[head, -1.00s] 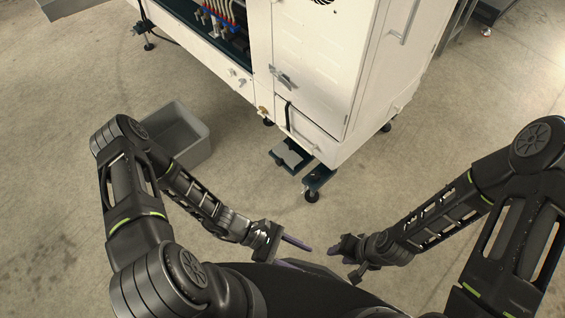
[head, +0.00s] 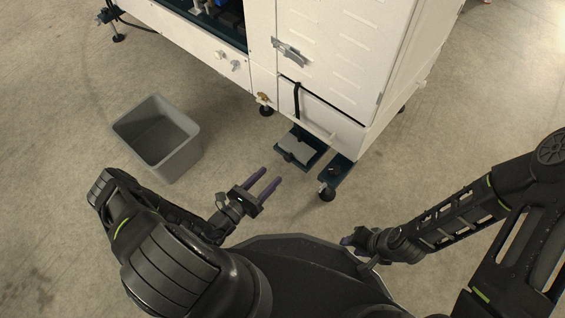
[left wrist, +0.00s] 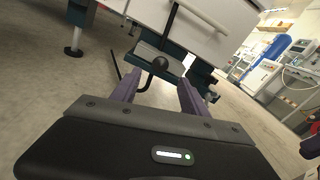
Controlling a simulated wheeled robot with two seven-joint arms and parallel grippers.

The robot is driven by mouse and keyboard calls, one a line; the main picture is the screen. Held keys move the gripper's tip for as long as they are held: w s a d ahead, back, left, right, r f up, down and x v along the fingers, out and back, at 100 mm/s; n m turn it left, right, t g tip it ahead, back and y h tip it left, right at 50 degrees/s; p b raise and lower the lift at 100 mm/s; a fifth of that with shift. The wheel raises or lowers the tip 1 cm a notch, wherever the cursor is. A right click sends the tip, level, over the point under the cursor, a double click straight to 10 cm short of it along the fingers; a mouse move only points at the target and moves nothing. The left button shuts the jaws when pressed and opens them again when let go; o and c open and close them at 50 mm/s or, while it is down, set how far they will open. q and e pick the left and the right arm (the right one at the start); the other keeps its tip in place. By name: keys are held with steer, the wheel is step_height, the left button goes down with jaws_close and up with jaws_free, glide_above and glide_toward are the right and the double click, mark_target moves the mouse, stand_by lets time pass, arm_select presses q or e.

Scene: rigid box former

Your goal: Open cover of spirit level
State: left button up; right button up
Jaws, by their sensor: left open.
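A grey plate with a dark knob, which looks like the spirit level cover (head: 297,148), sits low at the machine's foot on a dark blue bracket. It lies flat and looks closed; the level itself is hidden. It also shows in the left wrist view (left wrist: 150,58), beyond and between my fingers. My left gripper (head: 271,175) is open and empty, short of the cover and apart from it, its purple fingers pointing towards the machine; its fingers also show in the left wrist view (left wrist: 158,84). My right gripper (head: 347,240) is low at right, away from the cover; its jaw opening is unclear.
The white machine (head: 335,50) stands above and behind the cover. A black strap or handle (head: 297,100) hangs on its lower front. A dark levelling foot (head: 327,190) stands right of the cover. A grey bin (head: 187,150) is on the floor at left. Floor between is clear.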

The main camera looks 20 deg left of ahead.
mark_target(286, 160)
arm_select(q)
steer(key=b+x, duration=0.2)
steer(key=x, duration=0.4)
steer(key=shift+w+d+f, duration=0.1)
steer(key=shift+w, duration=0.2)
steer(key=shift+w+d, duration=0.15)
steer(key=shift+w, duration=0.3)
steer(key=shift+c, duration=0.2)
jaws_close()
stand_by(0.5)
